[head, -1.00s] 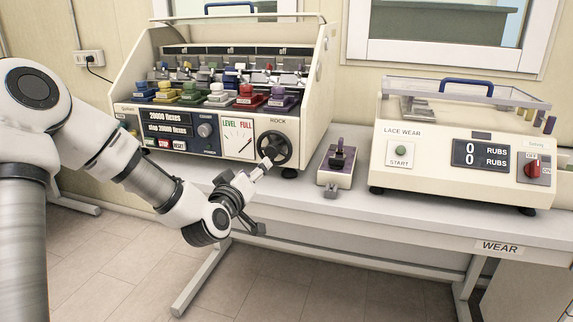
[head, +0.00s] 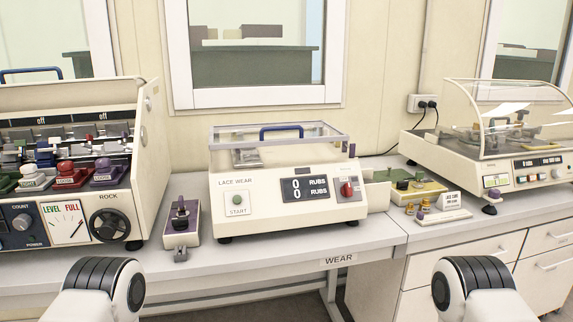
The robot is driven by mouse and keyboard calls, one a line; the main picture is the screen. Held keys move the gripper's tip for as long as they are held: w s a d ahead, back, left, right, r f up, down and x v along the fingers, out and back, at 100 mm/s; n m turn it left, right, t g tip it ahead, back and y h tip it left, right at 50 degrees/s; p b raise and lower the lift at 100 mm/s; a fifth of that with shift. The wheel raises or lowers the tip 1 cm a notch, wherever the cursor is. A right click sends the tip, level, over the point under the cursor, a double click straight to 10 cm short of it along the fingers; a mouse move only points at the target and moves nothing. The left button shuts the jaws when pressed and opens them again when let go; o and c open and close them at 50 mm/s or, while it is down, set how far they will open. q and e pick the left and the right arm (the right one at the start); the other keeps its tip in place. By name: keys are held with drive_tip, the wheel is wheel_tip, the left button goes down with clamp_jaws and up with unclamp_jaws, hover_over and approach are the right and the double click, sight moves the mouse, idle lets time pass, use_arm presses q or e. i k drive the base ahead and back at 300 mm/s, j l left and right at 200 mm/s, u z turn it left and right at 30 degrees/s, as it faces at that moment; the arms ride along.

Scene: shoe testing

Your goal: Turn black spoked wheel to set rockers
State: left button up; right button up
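The black spoked wheel (head: 109,225) sits on the front of the cream flex machine (head: 143,180) at the left, under the word ROCK. The LEVEL/FULL dial (head: 66,222) is just left of it. Above them is a row of coloured shoe pieces (head: 70,174) under silver clamps. The left part of the machine is cut off by the picture edge. No gripper is in view. Only a rounded white and black part of each of my arms shows at the bottom, and nothing of mine touches the wheel.
A small purple-topped device (head: 181,222) stands right of the flex machine. The LACE WEAR machine (head: 284,185) is mid-bench, with a red switch. A clear-hooded machine (head: 495,150) stands on the right bench, near a small sign (head: 449,206). The bench front strip (head: 330,240) is mostly clear.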

sight(109, 227)
drive_tip(key=u, duration=1.25)
